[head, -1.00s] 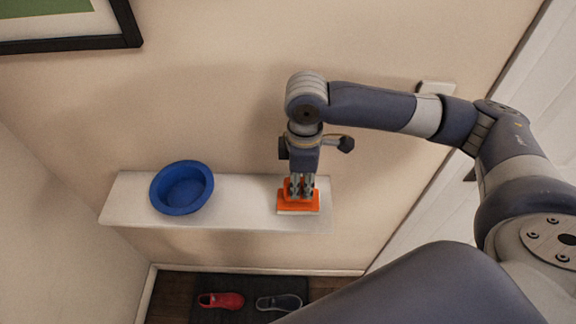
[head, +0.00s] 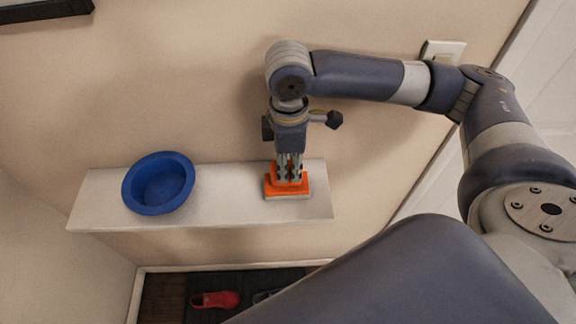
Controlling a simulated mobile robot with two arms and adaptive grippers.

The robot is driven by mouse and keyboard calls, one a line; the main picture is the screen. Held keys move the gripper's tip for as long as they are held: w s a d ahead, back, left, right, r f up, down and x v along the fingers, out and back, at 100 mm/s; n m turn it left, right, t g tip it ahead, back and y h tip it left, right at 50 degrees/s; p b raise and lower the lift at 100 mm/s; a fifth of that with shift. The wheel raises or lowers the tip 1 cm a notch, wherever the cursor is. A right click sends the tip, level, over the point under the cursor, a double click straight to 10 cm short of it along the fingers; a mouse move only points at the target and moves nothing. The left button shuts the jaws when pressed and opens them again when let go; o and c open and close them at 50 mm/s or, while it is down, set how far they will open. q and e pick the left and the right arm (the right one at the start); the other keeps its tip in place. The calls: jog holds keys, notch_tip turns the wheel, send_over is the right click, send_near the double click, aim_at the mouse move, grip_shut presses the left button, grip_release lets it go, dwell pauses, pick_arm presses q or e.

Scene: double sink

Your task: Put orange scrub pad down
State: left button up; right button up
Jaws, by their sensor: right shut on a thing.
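The orange scrub pad (head: 287,189) is at the right part of a white wall shelf (head: 230,208) in the head view. It has an orange body and a pale underside edge. My right gripper (head: 288,178) points down from above and is shut on the pad's upper part. The pad looks level and at or very near the shelf top; I cannot tell for sure whether it touches. The fingers hide part of the pad's top. My left gripper is not in view.
A blue bowl (head: 158,183) stands on the left part of the shelf. Bare shelf lies between bowl and pad. A red shoe (head: 215,299) lies on a dark mat on the floor below. A wall switch (head: 443,51) is behind my right arm.

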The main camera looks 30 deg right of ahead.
jog(key=shift+s+r, duration=0.1)
jog(key=shift+s, duration=0.15)
jog(key=o, duration=0.9)
jog(key=shift+o, duration=0.2)
pick_arm(q)
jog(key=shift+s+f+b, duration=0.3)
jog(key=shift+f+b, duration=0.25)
jog(key=shift+b, duration=0.05)
pick_arm(e)
notch_tip(320, 180, up, 12)
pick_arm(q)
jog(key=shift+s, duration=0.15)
